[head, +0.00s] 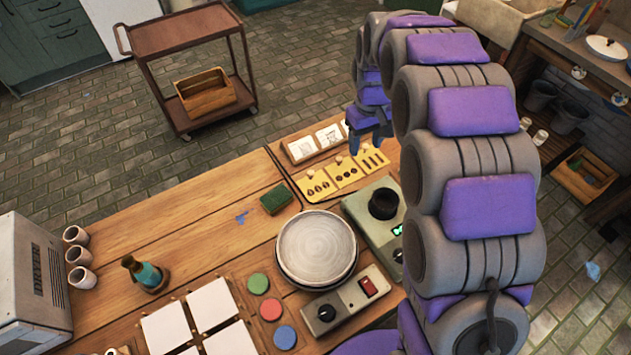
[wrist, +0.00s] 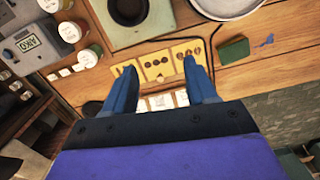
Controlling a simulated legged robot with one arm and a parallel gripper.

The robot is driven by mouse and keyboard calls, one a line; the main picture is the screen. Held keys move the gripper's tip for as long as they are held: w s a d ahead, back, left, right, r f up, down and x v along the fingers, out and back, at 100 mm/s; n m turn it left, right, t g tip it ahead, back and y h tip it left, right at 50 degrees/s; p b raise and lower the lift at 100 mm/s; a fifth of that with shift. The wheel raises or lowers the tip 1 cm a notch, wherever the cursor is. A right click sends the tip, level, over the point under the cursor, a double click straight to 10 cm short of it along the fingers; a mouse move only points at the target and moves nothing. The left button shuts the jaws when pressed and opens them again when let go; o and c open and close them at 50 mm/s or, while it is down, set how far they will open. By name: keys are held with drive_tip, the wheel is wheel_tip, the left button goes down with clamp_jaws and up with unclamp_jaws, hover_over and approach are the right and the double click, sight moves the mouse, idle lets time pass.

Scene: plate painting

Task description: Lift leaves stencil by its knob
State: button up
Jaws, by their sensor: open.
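Three yellow stencils lie in a row on the wooden table. The leaves stencil (head: 318,188), with leaf-shaped cutouts, is the leftmost in the head view. In the wrist view the leaves stencil (wrist: 187,47) is at the right end, partly hidden by a finger. Its small knob (head: 310,174) is on its far edge in the head view. My gripper (head: 369,143) is open and empty, above the row. In the wrist view its fingertips (wrist: 159,70) span the row, with the dotted stencil (wrist: 156,62) between them. It appears apart from the stencils.
A tray with white cards (head: 317,142) lies just behind the stencils. A green sponge (head: 276,199), a round plate on a turntable (head: 317,248) and a green device with a black cup (head: 383,204) stand nearby. Bare wood lies to the left (head: 170,228).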

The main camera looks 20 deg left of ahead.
drive_tip(key=w+a+f+n+p, duration=0.1)
drive_tip(key=w+a+f+n, duration=0.1)
drive_tip(key=w+a+f, duration=0.35)
drive_tip(key=n+p, duration=0.1)
drive_tip(key=n, duration=0.1)
hover_over(311, 172)
wheel_tip(311, 172, down, 5)
wheel_tip(311, 172, down, 12)
drive_tip(key=shift+s+f+b, duration=0.15)
drive_tip(key=shift+f+b, duration=0.05)
drive_tip(key=shift+b, duration=0.9)
wheel_tip(311, 172, down, 5)
drive_tip(key=shift+a+f+b, duration=0.1)
drive_tip(key=shift+b, duration=0.75)
drive_tip(key=shift+c, duration=0.4)
clamp_jaws()
